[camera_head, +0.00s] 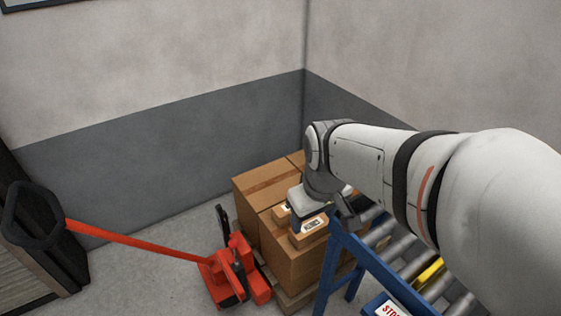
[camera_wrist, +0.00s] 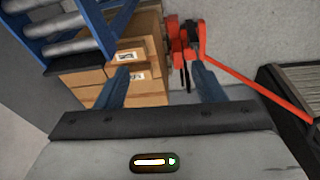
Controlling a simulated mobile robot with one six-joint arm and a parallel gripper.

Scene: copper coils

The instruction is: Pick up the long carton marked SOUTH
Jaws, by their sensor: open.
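Two small brown cartons with white labels lie on top of stacked larger boxes. In the head view, the nearer carton (camera_head: 309,238) is below my gripper (camera_head: 305,212), and the other carton (camera_head: 281,216) is partly hidden behind it. In the wrist view, the labelled cartons (camera_wrist: 127,57) (camera_wrist: 142,86) show by the left finger, which covers part of them. The label print is too small to read, so I cannot tell which is marked SOUTH. My gripper (camera_wrist: 160,66) is open, with its two fingers apart and nothing visibly held between them.
Large brown boxes (camera_head: 290,265) stand on a wooden pallet (camera_head: 290,303) near the wall corner. A red pallet jack (camera_head: 235,272) stands left of them. A blue-framed roller conveyor (camera_head: 365,255) is close on the right. A dark unit (camera_head: 30,240) stands at far left.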

